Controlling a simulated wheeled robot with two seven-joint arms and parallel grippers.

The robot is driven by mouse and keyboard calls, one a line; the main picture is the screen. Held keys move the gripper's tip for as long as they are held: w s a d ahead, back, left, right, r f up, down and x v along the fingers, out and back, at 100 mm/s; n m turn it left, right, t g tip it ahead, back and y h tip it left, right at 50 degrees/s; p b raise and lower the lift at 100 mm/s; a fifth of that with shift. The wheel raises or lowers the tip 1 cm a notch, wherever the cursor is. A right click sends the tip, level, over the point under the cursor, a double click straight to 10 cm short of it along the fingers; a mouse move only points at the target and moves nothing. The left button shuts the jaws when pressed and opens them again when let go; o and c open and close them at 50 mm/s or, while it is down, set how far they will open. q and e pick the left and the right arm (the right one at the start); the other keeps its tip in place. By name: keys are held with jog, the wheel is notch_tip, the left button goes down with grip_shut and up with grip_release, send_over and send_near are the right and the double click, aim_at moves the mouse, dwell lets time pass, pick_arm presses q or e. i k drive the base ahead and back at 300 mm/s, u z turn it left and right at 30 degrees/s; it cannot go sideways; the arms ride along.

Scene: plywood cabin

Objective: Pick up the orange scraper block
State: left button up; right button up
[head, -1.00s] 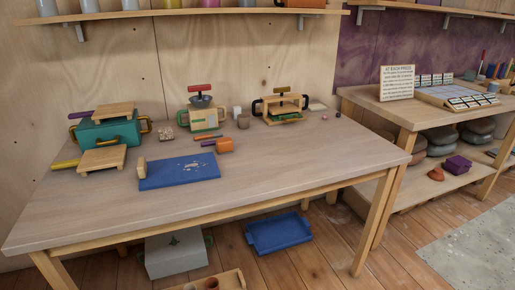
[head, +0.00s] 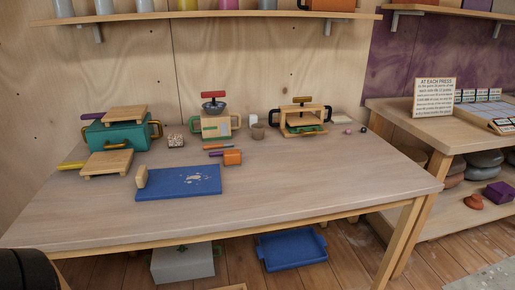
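A small orange block-like piece (head: 232,157) sits on the wooden table, just behind the blue mat (head: 180,183). It looks like the orange scraper block, but it is too small to be sure. Thin orange and purple sticks lie against its left side. A pale tan block (head: 141,176) stands upright at the mat's left edge. Neither of my grippers shows; only a dark rounded part, probably of my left arm, is at the bottom left corner.
Teal box (head: 120,136), wooden boards and two small presses (head: 215,122) (head: 303,118) line the table's back. The table's front and right are clear. A blue tray (head: 291,250) and grey box (head: 182,263) lie below. A second table (head: 425,135) stands right.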

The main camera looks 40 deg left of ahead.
aim_at(232, 158)
jog(key=i, duration=0.9)
jog(key=u, duration=2.7)
